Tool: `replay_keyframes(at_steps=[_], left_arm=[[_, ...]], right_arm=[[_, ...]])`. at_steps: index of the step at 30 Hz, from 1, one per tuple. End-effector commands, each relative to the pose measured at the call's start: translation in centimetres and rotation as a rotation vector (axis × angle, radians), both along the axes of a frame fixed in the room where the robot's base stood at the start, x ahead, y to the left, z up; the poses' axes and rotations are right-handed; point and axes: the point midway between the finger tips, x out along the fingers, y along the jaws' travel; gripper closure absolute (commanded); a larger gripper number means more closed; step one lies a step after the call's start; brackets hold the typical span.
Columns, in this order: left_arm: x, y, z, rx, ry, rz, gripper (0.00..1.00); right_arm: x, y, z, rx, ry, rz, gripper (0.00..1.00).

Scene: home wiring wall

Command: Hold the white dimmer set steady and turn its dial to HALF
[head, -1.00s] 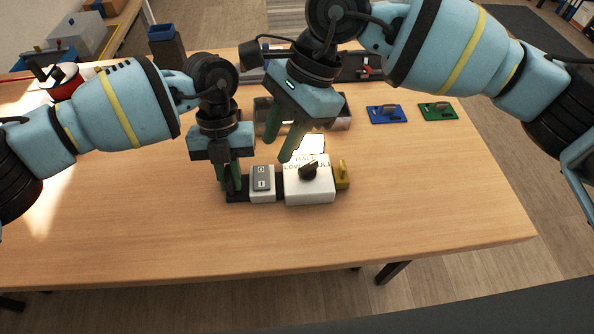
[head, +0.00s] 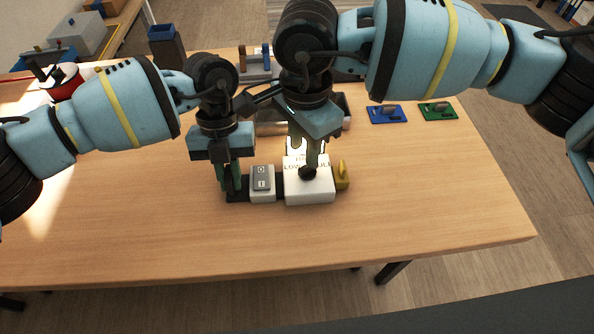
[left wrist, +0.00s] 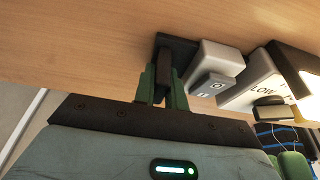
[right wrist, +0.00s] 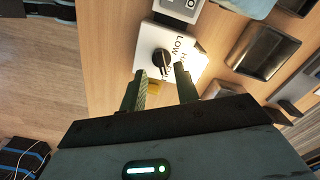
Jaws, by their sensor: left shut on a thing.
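The white dimmer set stands on the wooden table. Its dimmer box (head: 310,190) carries a black dial (right wrist: 161,62) and printed LOW, a partly covered HALF and FULL. A grey rocker switch (head: 262,178) sits on the white block to its left. My left gripper (head: 232,190) is shut on the dark tab (left wrist: 178,48) at the set's left end. My right gripper (right wrist: 163,80) is open and points down at the dial, with its fingertips close to the dial's two sides. I cannot tell whether they touch it. The dial's exact setting is unclear.
A yellow piece (head: 342,175) sits at the set's right end. A grey metal tray (right wrist: 263,50) lies behind the set. A blue plate (head: 387,114) and a green plate (head: 438,111), each with a handle, lie at the back right. The table's front and right are clear.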

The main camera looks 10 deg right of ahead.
Motion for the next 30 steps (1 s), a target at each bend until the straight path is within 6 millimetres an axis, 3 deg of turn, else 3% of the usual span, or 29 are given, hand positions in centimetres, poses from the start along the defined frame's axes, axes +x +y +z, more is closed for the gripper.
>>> replay_keyframes(at_steps=[12,26,30], left_arm=[[0.0,0.0,0.0,-0.001,0.0,0.0,1.0],[0.0,0.0,0.0,-0.001,0.0,0.0,1.0],[0.0,0.0,0.0,-0.001,0.0,0.0,1.0]], right_arm=[[0.0,0.0,-4.5,0.001,0.0,0.001,0.69],[0.0,0.0,-5.2,0.001,0.0,0.001,0.69],[0.0,0.0,-5.1,0.001,0.0,0.001,0.87]])
